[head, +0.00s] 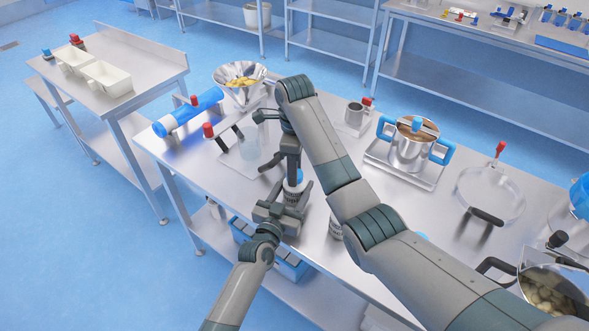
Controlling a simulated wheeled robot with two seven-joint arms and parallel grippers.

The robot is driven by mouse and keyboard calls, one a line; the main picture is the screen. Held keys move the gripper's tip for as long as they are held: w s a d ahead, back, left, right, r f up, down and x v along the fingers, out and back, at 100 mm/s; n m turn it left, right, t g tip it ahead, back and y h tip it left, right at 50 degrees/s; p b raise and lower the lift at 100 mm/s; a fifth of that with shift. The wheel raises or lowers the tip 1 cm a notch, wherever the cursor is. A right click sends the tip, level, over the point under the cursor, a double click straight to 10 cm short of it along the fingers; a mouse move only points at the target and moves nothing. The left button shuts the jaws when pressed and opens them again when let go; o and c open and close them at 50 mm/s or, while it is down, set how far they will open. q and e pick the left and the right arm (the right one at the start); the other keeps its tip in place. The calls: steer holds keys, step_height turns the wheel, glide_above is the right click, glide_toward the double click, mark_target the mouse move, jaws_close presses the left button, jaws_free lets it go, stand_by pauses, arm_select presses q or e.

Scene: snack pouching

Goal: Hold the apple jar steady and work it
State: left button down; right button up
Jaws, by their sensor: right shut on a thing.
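A small jar (291,197) with a blue lid (299,176) and a dark-marked label stands at the table's front edge. The label is too small to read, so I cannot tell from it that this is the apple jar. My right gripper (293,171) points down from above and is shut at the blue lid; its fingertips are partly hidden. My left gripper (290,196) reaches up from the front with a finger on each side of the jar body. I cannot tell whether those fingers press on it.
Another labelled jar (335,226) stands close right, partly behind my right arm. A blue cylinder (188,112), a funnel bowl with yellow pieces (241,82) and red-knobbed tools stand left. A blue-handled pot (411,148) stands right. Blue crates (287,265) sit below.

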steer(key=m, duration=0.6)
steer(key=shift+m, duration=0.3)
steer(key=o, duration=1)
